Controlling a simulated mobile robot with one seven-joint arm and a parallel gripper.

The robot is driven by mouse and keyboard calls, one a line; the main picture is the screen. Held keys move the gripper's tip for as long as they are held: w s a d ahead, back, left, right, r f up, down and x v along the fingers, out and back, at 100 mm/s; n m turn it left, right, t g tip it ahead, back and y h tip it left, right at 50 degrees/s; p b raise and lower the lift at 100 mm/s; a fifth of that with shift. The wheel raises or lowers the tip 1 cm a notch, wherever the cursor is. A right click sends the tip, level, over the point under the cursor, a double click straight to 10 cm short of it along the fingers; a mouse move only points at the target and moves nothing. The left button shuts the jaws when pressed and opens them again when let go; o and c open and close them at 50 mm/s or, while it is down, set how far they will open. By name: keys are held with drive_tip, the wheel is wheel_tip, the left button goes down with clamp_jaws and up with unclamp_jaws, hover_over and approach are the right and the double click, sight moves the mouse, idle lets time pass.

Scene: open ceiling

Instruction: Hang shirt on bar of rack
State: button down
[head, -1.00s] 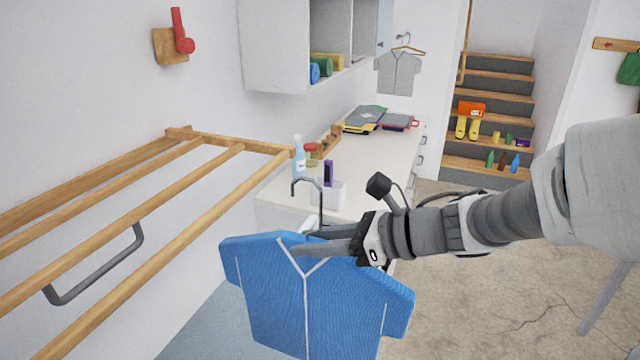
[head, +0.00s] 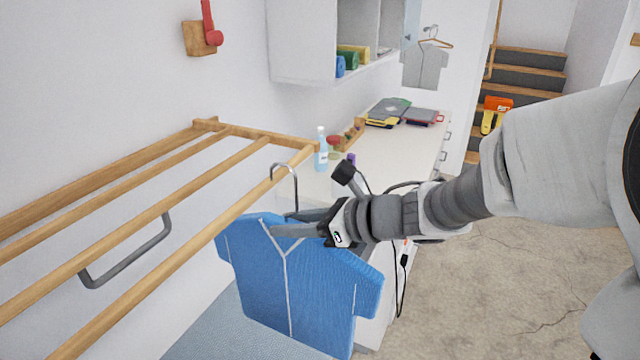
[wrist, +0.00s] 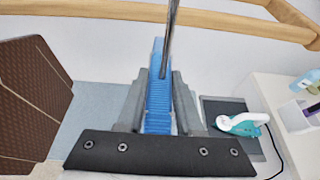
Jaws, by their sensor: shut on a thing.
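A blue short-sleeved shirt (head: 300,285) hangs upright below my gripper (head: 290,225), which is shut at its collar. A thin grey hanger hook (head: 285,168) rises from the shirt. In the head view the hook overlaps the front wooden bar (head: 200,247) of the wall rack near its far end; I cannot tell whether they touch. In the wrist view the shirt (wrist: 157,98) is a narrow blue strip between the fingers of my gripper (wrist: 157,90). The metal rod (wrist: 170,40) runs up across a wooden bar (wrist: 130,10).
A white and teal iron (wrist: 243,122) shows at right in the wrist view. A grey bracket (head: 125,255) hangs under the rack. A wall cabinet (head: 300,45) is above the counter.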

sight(269, 216)
drive_tip(key=shift+w+a+p, duration=0.25)
drive_tip(key=shift+w+a, duration=0.05)
drive_tip(key=shift+a, duration=0.45)
drive_tip(key=shift+w+a+p, duration=0.25)
drive_tip(key=shift+w+a, duration=0.05)
drive_tip(key=shift+a, duration=0.45)
drive_tip(key=shift+w+a+p, duration=0.25)
drive_tip(key=shift+w+a, duration=0.05)
drive_tip(key=shift+a, duration=0.45)
wheel_tip(269, 216, down, 4)
drive_tip(key=b, duration=0.5)
drive_tip(key=shift+d, duration=0.1)
drive_tip(key=shift+c, duration=2.4)
unclamp_jaws()
